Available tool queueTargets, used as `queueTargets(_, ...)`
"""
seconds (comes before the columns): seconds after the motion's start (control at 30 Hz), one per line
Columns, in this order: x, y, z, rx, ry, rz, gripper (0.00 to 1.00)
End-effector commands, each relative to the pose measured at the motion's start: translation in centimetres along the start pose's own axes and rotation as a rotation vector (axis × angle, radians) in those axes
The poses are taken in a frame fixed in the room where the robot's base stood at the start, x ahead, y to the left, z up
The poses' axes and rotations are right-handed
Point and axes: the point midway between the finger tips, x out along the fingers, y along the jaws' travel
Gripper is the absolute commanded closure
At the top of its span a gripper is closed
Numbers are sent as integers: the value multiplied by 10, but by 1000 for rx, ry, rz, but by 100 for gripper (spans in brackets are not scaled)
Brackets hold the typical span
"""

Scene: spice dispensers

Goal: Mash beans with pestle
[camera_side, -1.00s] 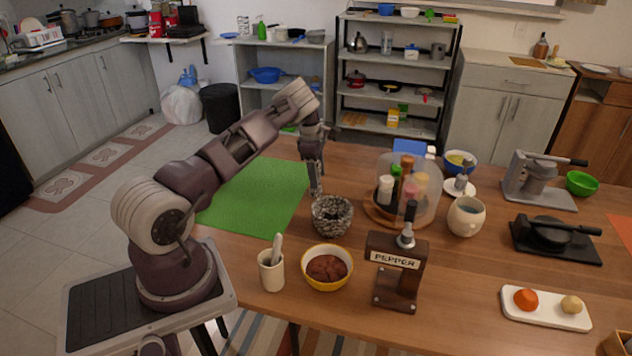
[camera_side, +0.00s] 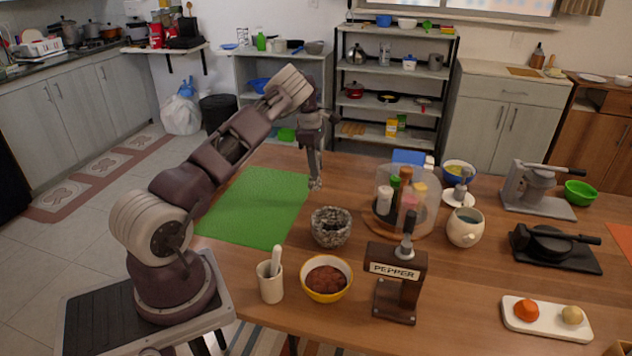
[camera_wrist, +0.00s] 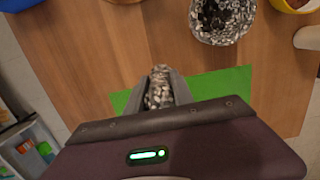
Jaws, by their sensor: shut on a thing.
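The grey speckled stone mortar (camera_side: 331,240) stands on the wooden table; the wrist view shows it at the top (camera_wrist: 240,32), with dark content or shadow inside that I cannot make out. My gripper (camera_side: 315,178) is shut on a speckled stone pestle (camera_wrist: 158,90), which points down. The pestle is apart from the mortar, above the table behind it and near the green mat. In the side view the pestle is small, its speckled end (camera_side: 315,185) just below the fingers. A yellow-rimmed bowl of reddish-brown beans (camera_side: 326,281) stands in front of the mortar.
A white cup with a white stick (camera_side: 270,285) stands left of the bowl. The pepper mill (camera_side: 394,285) and the covered spice carousel (camera_side: 416,205) stand right of the mortar. The green mat (camera_side: 255,205) lies clear at left. A round jar (camera_side: 465,228) is further right.

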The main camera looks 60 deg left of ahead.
Motion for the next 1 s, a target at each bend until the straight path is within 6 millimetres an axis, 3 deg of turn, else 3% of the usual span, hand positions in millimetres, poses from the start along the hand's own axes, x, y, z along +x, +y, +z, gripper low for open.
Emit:
queueTargets(0.17,-29,-4,11,-13,1,-1,100)
queueTargets(0.27,-33,-22,34,-53,5,-11,100)
queueTargets(0.37,-31,-55,61,-90,14,-26,100)
queueTargets(0.5,-24,-122,96,-109,25,-48,100)
queueTargets(0.73,-15,-242,125,-58,47,-85,100)
queueTargets(0.8,-14,-267,126,-37,52,-93,100)
queueTargets(0.9,-13,-288,125,-19,58,-99,100)
queueTargets(1.0,-11,-296,124,-13,60,-101,100)
